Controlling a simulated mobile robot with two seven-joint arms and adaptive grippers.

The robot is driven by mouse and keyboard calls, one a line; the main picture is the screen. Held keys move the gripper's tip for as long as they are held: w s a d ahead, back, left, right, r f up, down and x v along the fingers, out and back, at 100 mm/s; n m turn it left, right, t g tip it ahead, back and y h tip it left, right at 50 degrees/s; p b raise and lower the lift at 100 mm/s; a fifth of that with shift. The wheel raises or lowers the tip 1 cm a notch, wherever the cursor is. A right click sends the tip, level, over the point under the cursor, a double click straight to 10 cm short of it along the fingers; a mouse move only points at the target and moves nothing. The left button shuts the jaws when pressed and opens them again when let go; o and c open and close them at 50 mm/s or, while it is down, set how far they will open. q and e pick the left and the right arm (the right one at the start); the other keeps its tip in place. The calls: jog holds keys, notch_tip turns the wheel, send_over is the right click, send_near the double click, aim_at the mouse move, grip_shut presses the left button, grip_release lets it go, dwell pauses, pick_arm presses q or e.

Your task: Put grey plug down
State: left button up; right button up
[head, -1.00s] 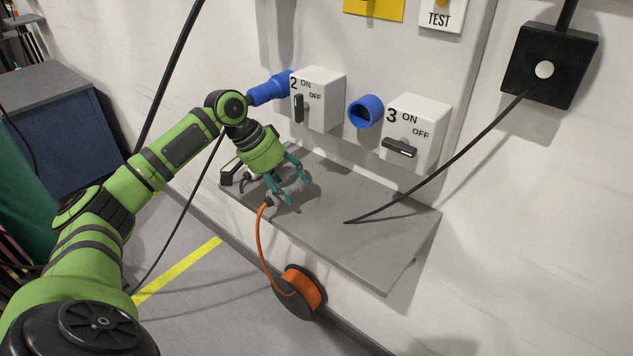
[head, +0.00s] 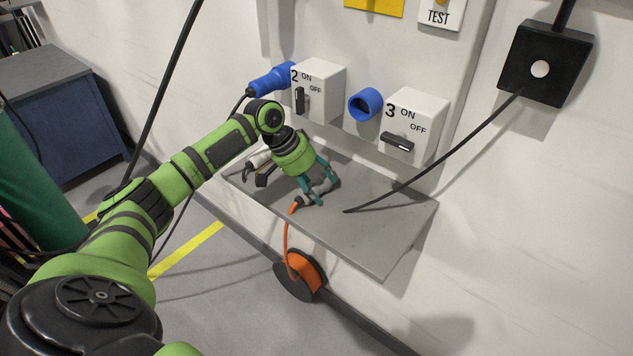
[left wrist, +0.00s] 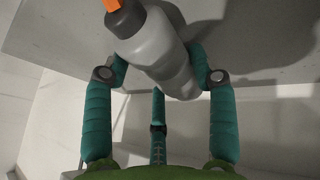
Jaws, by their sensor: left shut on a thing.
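The grey plug (left wrist: 158,50) is between the teal fingers of my left gripper (left wrist: 160,70) in the left wrist view, with its orange cable end pointing up and left. In the head view my left gripper (head: 318,190) is low over the grey shelf (head: 375,235), shut on the plug. The plug's cable end (head: 297,203) shows beside the fingers, and its orange cable (head: 286,240) hangs over the shelf's front edge. I cannot tell whether the plug touches the shelf. My right gripper is not in view.
Switch box 2 (head: 325,85) has a blue plug (head: 270,80) at its left. Switch box 3 (head: 425,120) has a blue socket (head: 366,104). A black cable (head: 440,155) ends on the shelf. A cable reel (head: 300,278) is below. The shelf's right part is mostly clear.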

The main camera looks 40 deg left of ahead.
pick_arm(q)
jog(key=o, duration=1.4)
jog(key=shift+s+a+r, duration=0.1)
jog(key=shift+a+r, duration=0.15)
jog(key=shift+r, duration=0.15)
jog(key=b+v, duration=0.2)
jog(key=v, duration=0.9)
jog(key=shift+r, duration=0.1)
